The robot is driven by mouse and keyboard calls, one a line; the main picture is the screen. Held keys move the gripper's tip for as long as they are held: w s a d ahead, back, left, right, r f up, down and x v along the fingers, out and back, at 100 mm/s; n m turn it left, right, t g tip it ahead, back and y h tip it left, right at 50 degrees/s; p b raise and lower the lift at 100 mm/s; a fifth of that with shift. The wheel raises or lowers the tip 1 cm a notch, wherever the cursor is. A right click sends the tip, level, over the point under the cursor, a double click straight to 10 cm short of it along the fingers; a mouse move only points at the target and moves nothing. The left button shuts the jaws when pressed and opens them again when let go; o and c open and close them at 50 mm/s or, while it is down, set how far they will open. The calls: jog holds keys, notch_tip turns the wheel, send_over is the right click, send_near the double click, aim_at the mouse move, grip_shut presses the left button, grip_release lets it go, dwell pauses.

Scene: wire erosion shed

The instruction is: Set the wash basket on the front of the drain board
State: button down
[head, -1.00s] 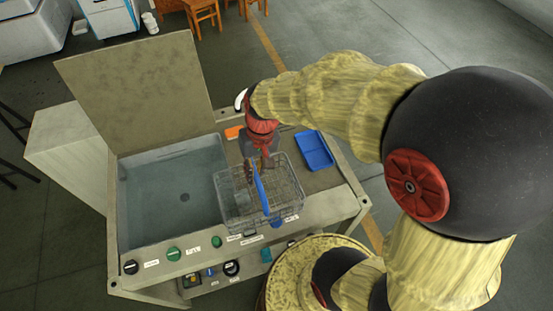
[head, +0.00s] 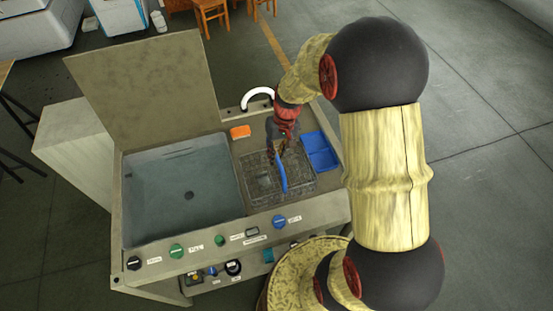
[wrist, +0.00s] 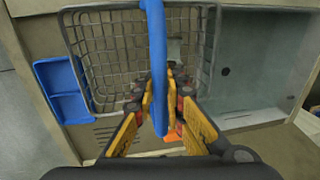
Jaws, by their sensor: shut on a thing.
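The wash basket (head: 262,187) is a grey wire basket with a blue arched handle (head: 283,175). In the head view it is over the drain board (head: 243,147), to the right of the basin and close to the front panel. The wrist view shows the basket (wrist: 100,50) from above, roughly level. My gripper (head: 279,148) is shut on the blue handle; in the wrist view its orange-padded fingers (wrist: 160,103) close on either side of it. I cannot tell whether the basket's bottom touches the board.
A blue tray (head: 320,151) lies just right of the basket. An orange block (head: 240,132) and a white curved tap (head: 257,94) are behind it. The basin (head: 185,205) is at the left, with a raised lid (head: 150,95). Knobs (head: 279,221) line the front panel.

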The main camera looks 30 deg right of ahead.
jog(key=shift+w+d+f, duration=0.2)
jog(key=shift+f, duration=0.05)
notch_tip(320, 180, down, 3)
jog(key=shift+w+d+f, duration=0.1)
jog(key=shift+w+f, duration=0.05)
jog(key=shift+f, duration=0.05)
jog(key=c, duration=2)
grip_release()
jog(key=shift+o, duration=0.9)
jog(key=shift+r, duration=0.1)
notch_tip(320, 180, up, 12)
jog(key=d, duration=0.2)
jog(key=s+a+r+n+t+h, duration=0.1)
jog(key=s+a+r, duration=0.3)
jog(key=r, duration=0.3)
jog(key=s+a+r+t, duration=0.1)
jog(key=s+a+r, duration=0.25)
jog(key=r, duration=0.25)
jog(key=s+a+r+t, duration=0.1)
jog(key=s+r, duration=0.2)
jog(key=s, duration=0.2)
jog(key=s+a+r+n+t, duration=0.1)
jog(key=s+a+r+t, duration=0.1)
jog(key=s, duration=0.3)
jog(key=shift+s+a+r+h, duration=0.3)
jog(key=shift+s+r+h, duration=0.1)
jog(key=shift+r, duration=0.1)
